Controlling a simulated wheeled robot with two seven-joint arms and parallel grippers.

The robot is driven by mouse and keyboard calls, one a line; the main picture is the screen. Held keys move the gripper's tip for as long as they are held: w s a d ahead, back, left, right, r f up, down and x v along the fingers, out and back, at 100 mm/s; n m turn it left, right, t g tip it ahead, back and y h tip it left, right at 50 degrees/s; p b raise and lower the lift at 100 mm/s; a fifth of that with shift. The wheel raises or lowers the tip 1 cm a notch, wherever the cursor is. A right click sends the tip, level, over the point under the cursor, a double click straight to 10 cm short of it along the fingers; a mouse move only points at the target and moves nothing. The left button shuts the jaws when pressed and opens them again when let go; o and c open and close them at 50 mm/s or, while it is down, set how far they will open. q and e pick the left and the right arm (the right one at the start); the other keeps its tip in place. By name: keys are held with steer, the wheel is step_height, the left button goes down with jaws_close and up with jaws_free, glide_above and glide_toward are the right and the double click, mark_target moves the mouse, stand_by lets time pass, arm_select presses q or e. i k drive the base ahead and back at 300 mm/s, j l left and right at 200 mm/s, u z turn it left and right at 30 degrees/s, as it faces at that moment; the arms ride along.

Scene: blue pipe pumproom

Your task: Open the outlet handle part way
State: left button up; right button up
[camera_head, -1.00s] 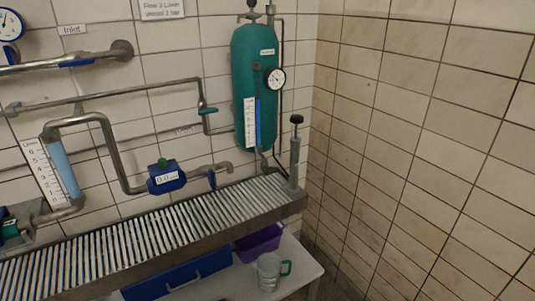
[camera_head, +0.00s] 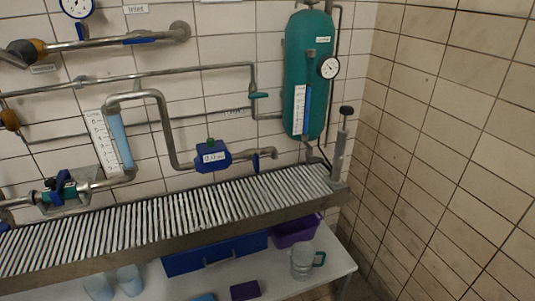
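A small blue lever (camera_head: 256,163) hangs roughly downward on the short spout pipe (camera_head: 268,153) to the right of the blue flow meter (camera_head: 213,157). No outlet label is readable on it, so I cannot be sure it is the outlet handle. Another blue handle (camera_head: 139,40) lies along the upper pipe below the "Inlet" label (camera_head: 136,9). A teal valve body with a blue handle (camera_head: 63,187) sits on the lower left pipe. Neither of my grippers is in view.
A slatted metal drain shelf (camera_head: 160,222) runs under the pipes. A green tank (camera_head: 309,75) with a gauge (camera_head: 329,68) and a hand pump (camera_head: 341,145) stand at right. Below are a glass jug (camera_head: 303,262), a purple bin (camera_head: 296,230) and a blue drawer (camera_head: 215,253).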

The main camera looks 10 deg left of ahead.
mark_target(256, 157)
steer(key=i+l+u, duration=0.15)
steer(key=i+l, duration=0.2)
steer(key=i+l+u, duration=0.15)
steer(key=i+l, duration=0.15)
steer(key=l, duration=0.25)
